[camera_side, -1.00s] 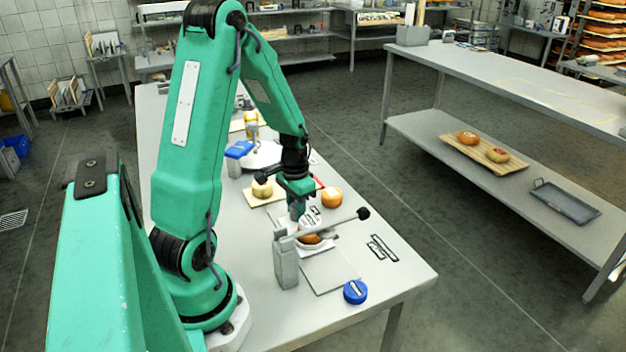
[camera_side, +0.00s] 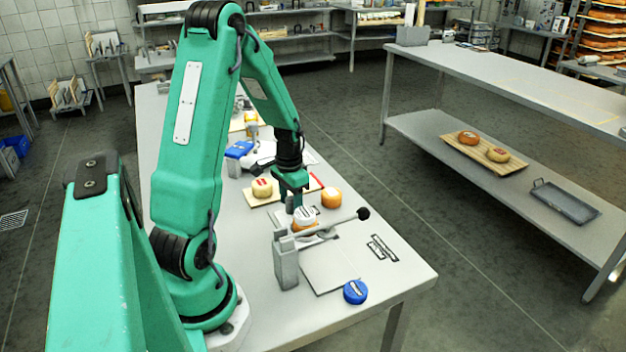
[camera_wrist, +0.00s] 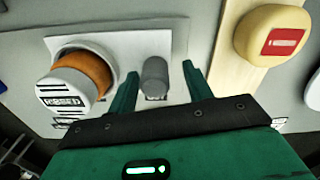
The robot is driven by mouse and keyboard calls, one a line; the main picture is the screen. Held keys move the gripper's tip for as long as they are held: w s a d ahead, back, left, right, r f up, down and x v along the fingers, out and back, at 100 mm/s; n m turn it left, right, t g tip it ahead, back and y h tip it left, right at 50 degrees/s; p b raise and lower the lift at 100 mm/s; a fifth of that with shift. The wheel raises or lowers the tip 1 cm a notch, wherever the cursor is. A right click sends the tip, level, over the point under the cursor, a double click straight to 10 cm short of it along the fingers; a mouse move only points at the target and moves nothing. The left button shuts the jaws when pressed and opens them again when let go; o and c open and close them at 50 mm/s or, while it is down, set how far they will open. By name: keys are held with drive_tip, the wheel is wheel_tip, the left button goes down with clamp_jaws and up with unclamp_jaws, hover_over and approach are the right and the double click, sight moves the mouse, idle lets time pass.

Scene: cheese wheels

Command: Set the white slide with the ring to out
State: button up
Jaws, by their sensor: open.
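A white slide plate (camera_wrist: 60,42) lies flat on the bench in the wrist view, with an orange ring (camera_wrist: 95,72) on it. A white cap with black lettering (camera_wrist: 70,92) covers part of the ring. A grey upright peg (camera_wrist: 155,80) stands at the plate's right part. My gripper (camera_wrist: 160,70) is open, with one finger on each side of the peg; I cannot tell whether they touch it. In the side view, my gripper (camera_side: 291,205) is just behind the white-topped orange ring (camera_side: 304,226), which partly hides the fingertips. The slide is mostly hidden there.
A grey post (camera_side: 286,262) with a black-knobbed lever (camera_side: 362,214) stands close in front. A cheese with a red label (camera_side: 262,188) and an orange wheel (camera_side: 331,197) stand behind.

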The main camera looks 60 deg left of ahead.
drive_tip(key=shift+r, duration=0.1)
drive_tip(key=shift+r, duration=3.8)
drive_tip(key=shift+d+r, duration=0.2)
drive_tip(key=d+r+m+t+y, duration=0.1)
drive_tip(key=d+r+t, duration=0.1)
drive_tip(key=d+r, duration=0.8)
drive_tip(key=s+d+r+t, duration=0.1)
drive_tip(key=s+d+r, duration=0.1)
drive_tip(key=d, duration=0.5)
drive_tip(key=s+d+r+m+t+h, duration=0.1)
drive_tip(key=s+d+r+t, duration=0.1)
drive_tip(key=d, duration=0.5)
drive_tip(key=shift+s+t, duration=0.3)
drive_tip(key=shift+s, duration=0.6)
